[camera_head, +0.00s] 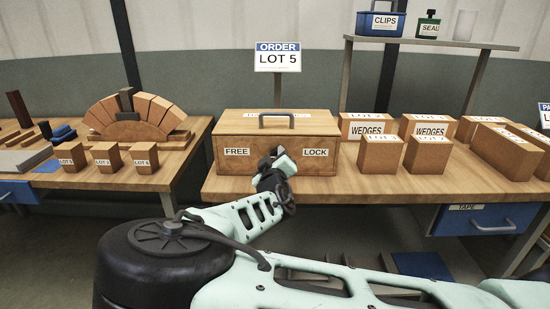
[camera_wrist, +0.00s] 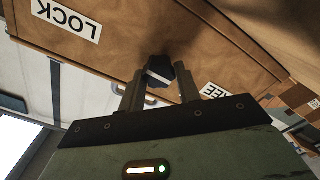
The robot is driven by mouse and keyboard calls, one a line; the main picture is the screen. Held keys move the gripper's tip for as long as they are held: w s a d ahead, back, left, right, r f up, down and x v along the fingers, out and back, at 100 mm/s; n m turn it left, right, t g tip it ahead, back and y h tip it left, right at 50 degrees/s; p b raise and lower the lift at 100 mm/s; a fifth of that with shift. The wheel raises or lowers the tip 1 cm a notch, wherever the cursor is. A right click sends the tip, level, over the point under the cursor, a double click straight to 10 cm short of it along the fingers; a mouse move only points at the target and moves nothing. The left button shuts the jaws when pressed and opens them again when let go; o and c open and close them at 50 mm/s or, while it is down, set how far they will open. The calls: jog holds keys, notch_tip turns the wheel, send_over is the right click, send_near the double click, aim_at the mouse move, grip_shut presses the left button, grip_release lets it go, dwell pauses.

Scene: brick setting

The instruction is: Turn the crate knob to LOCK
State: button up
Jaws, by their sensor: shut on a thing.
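The wooden crate (camera_head: 228,170) stands on the bench, with a FREE label (camera_head: 237,152) at the left of its front and a LOCK label (camera_head: 315,153) at the right. In the wrist view the crate is turned round, with LOCK (camera_wrist: 67,18) at upper left and FREE (camera_wrist: 214,91) at right. A dark knob (camera_wrist: 159,66) with a pale stripe sits between the labels. My gripper (camera_head: 274,163) reaches the crate's front and hides the knob in the head view. In the wrist view its two fingers (camera_wrist: 160,78) are shut on the knob. Which label the knob points to is unclear.
A grey handle (camera_head: 276,116) is on the crate's lid. Small WEDGES boxes (camera_head: 381,153) stand right of the crate. An ORDER LOT 5 sign (camera_head: 278,57) rises behind it. The left bench holds a brick arch (camera_head: 135,118) and several small blocks. A gap separates the benches.

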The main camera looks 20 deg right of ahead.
jog(key=shift+m, duration=0.3)
jog(key=shift+c, duration=0.2)
jog(key=m+b, duration=0.2)
jog(key=m, duration=0.1)
jog(key=shift+d+f+m+b, duration=0.1)
jog(key=shift+m+b, duration=0.2)
jog(key=m+b, duration=0.3)
jog(key=m, duration=0.1)
jog(key=shift+m, duration=0.3)
jog(key=m+b, duration=0.4)
jog(key=shift+s+d+f, duration=0.1)
jog(key=m+b, duration=0.3)
jog(key=shift+m+b, duration=0.3)
jog(key=shift+b, duration=0.1)
jog(key=o, duration=1)
jog(key=shift+r, duration=0.2)
jog(key=shift+c, duration=0.2)
